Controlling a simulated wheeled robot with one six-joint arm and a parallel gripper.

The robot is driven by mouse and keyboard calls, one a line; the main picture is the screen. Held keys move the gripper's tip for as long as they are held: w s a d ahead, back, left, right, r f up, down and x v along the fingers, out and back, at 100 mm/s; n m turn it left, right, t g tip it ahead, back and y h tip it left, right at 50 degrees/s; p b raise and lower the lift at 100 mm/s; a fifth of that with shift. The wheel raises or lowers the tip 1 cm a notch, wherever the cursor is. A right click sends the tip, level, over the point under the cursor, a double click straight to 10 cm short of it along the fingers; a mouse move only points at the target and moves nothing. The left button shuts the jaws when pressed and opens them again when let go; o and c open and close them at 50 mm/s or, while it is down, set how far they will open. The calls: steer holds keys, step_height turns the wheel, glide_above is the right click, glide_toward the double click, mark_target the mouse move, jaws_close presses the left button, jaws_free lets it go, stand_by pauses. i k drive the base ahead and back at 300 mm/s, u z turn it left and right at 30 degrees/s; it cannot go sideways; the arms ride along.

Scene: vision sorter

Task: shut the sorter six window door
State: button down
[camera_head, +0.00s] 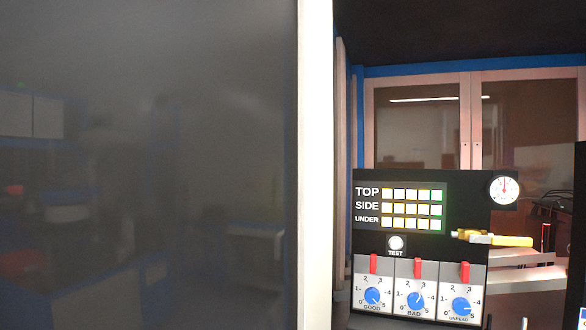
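A large dark, see-through panel (150,165) fills the left half of the view, close to me. A white upright edge (315,165) runs along its right side from top to bottom. It looks like a window door seen close up, but no label marks it as the sorter six window door. I cannot tell how far open it stands. No handle or latch shows on it. My gripper is not in view.
Right of the white edge stands a black control panel (470,200) with lit squares, a round gauge (504,189) and blue dials (415,299). A yellow-handled item (510,241) juts out beside it. Behind are closed pinkish framed glass doors (467,110) under a blue beam.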

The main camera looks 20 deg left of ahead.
mark_target(165, 164)
steer(key=z, duration=2.1)
steer(key=k, duration=2.4)
steer(key=u, duration=1.55)
